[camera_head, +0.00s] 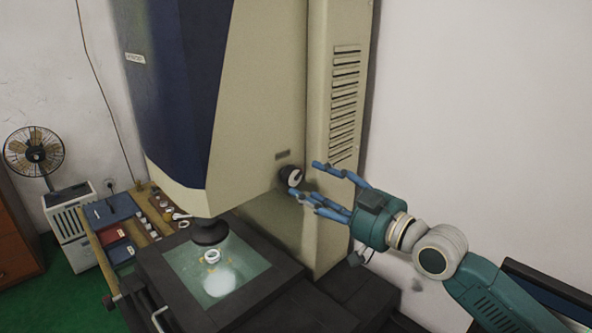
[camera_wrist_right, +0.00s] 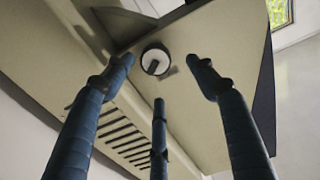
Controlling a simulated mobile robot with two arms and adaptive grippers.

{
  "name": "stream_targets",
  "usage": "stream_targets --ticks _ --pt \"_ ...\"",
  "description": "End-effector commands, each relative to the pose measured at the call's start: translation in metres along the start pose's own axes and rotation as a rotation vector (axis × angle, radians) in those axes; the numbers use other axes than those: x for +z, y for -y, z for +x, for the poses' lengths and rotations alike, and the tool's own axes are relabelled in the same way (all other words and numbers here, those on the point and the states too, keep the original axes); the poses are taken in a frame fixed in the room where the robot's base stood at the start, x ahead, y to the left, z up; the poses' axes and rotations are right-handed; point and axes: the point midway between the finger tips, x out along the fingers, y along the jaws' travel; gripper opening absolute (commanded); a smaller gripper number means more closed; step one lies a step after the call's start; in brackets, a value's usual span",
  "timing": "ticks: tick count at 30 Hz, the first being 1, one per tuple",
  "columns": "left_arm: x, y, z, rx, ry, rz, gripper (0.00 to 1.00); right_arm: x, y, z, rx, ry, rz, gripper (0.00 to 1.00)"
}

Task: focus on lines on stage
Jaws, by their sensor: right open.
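A large beige and dark blue measuring machine (camera_head: 255,120) stands over a glass stage (camera_head: 180,258) in a dark frame. A small pale ring (camera_head: 212,256) lies on the lit glass, below the dark lens (camera_head: 209,233). A black knob with a light face (camera_head: 296,177) sticks out of the machine's side; it also shows in the right wrist view (camera_wrist_right: 156,62). My right gripper (camera_head: 312,182) is open, its blue fingers pointing at the knob. In the right wrist view its fingers (camera_wrist_right: 160,80) spread around the knob, apart from it. My left gripper is not in view.
A wooden-edged bench (camera_head: 96,247) at the left holds a blue case, a red box and several small parts. A fan (camera_head: 34,150) stands on a white cabinet behind it. A dark monitor edge (camera_head: 545,290) is at the lower right, near my right arm.

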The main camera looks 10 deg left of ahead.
Motion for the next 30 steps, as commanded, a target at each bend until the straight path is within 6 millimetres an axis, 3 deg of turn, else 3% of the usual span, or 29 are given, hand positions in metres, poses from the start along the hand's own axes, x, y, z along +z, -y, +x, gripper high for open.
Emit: stream_targets --ticks 3,10,23,30 --pt "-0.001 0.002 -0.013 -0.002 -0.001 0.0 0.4 -0.004 0.0 0.025 0.0 0.001 0.002 0.57" --pt "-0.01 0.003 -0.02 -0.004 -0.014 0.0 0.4 -0.002 0.0 0.058 0.0 0.001 0.0 0.57" --pt "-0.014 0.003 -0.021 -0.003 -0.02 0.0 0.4 0.001 0.0 0.068 0.001 0.001 -0.001 0.57" --pt "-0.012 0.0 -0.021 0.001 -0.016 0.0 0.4 0.0 0.0 0.068 0.001 0.001 0.0 0.13"
